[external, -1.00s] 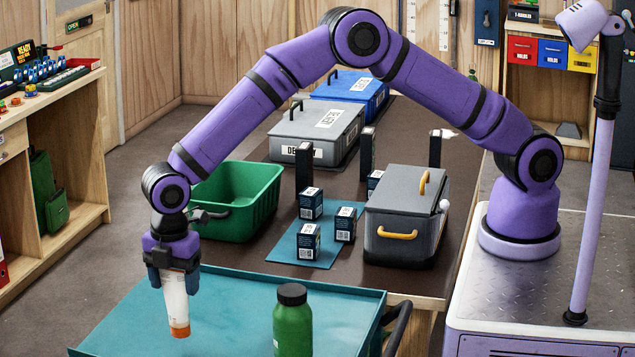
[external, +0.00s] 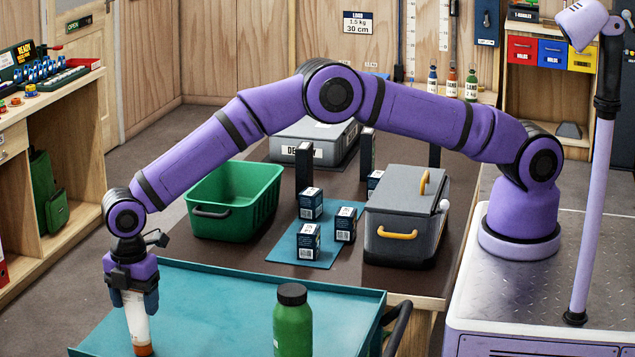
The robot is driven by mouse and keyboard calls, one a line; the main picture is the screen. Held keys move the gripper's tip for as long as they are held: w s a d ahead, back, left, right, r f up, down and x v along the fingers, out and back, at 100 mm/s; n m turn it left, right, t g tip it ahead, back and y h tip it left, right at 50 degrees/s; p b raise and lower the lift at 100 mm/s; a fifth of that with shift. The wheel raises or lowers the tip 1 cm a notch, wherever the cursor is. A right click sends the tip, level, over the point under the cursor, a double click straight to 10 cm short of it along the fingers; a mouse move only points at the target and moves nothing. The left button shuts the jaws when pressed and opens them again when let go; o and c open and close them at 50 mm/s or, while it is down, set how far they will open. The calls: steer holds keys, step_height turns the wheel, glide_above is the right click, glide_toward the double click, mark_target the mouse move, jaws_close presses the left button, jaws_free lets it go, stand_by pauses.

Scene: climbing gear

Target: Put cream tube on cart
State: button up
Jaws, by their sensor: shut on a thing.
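My gripper (external: 133,298) is shut on the cream tube (external: 138,325), a white tube with an orange-red cap pointing down. The tube hangs nearly upright over the left front part of the teal cart top (external: 210,305). Its cap is at or just above the cart surface; I cannot tell whether it touches. The gripper fingers hide the upper part of the tube.
A green bottle (external: 292,322) with a black lid stands on the cart to the right. Behind the cart, a brown table holds a green basket (external: 235,195), several small dark boxes (external: 307,240) and a grey case (external: 405,220). The cart's middle is clear.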

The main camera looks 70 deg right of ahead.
steer(key=shift+f, duration=0.15)
steer(key=o, duration=1.2)
step_height(320, 180, up, 12)
